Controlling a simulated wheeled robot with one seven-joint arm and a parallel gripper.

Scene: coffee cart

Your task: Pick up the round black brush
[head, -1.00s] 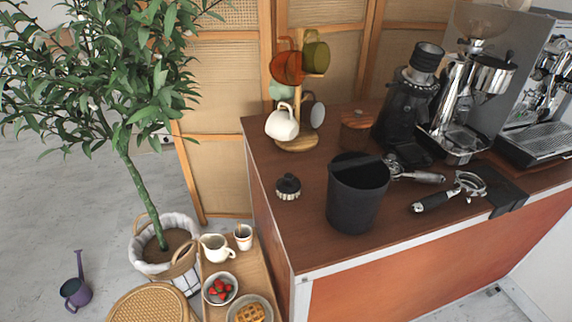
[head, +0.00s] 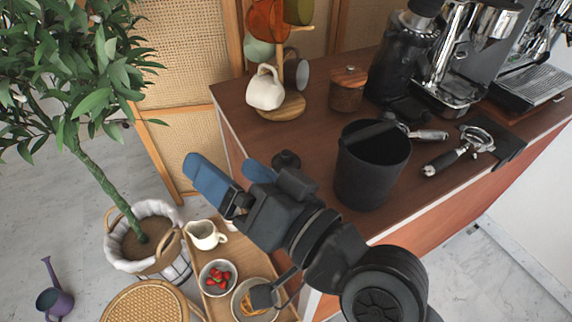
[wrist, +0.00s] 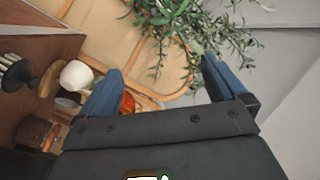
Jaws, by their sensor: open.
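The round black brush (head: 286,159) stands on the brown counter (head: 320,125), left of the black bin. In the head view only its black top shows, and my arm hides the rest. In the wrist view the brush (wrist: 18,74) is at the far left edge, with its pale bristles partly in sight. My gripper (head: 222,166) is open and empty, its blue fingers apart, left of the brush in the head view. In the wrist view the brush lies outside the fingers, to their left.
A black bin (head: 372,170) stands right of the brush. A mug tree with a white mug (head: 265,88) and a wooden canister (head: 347,90) are behind. A low wooden tray table (head: 255,262) with food is below, and a potted plant (head: 95,170) is left.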

